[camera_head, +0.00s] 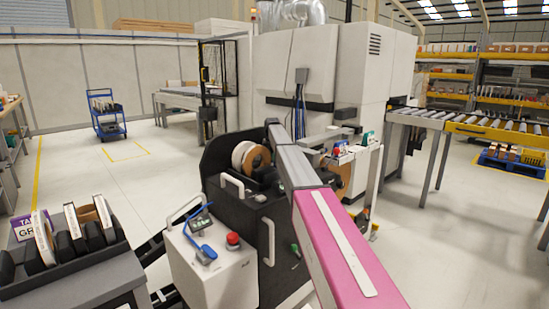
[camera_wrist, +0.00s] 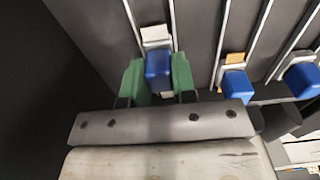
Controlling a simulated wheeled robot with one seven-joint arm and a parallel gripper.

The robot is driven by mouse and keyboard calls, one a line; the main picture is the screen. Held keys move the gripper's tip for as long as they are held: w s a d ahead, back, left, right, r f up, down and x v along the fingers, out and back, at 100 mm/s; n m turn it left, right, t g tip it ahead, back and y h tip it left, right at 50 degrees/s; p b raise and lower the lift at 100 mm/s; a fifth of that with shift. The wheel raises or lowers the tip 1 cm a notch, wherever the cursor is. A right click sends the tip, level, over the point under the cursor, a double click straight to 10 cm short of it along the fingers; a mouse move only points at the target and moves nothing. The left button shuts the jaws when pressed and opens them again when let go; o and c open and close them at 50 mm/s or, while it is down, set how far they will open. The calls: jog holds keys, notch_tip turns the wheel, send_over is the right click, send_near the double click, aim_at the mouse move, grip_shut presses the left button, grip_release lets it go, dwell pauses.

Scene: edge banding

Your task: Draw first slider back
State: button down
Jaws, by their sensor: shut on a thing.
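In the wrist view a blue slider knob (camera_wrist: 158,66) with a white tab behind it sits on a light rail at the left of a row. My gripper (camera_wrist: 157,79) has its two green fingers on either side of this knob and is shut on it. Two more blue slider knobs, one in the middle (camera_wrist: 236,87) and one at the right (camera_wrist: 299,80), sit on their own rails, clear of my fingers. In the head view my pink and grey arm hides the gripper and most of the slider area.
A dark machine unit (camera_head: 282,234) with a reel (camera_head: 251,157) stands ahead. A white control box (camera_head: 212,271) with a red button is left of my arm. A bench rack of reels (camera_head: 66,268) is at the lower left. Open floor lies behind, near the blue trolley (camera_head: 108,115).

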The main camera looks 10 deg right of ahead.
jog(key=c, duration=0.9)
grip_release()
notch_tip(320, 180, up, 11)
jog(key=shift+f, duration=0.1)
jog(key=shift+c, duration=0.4)
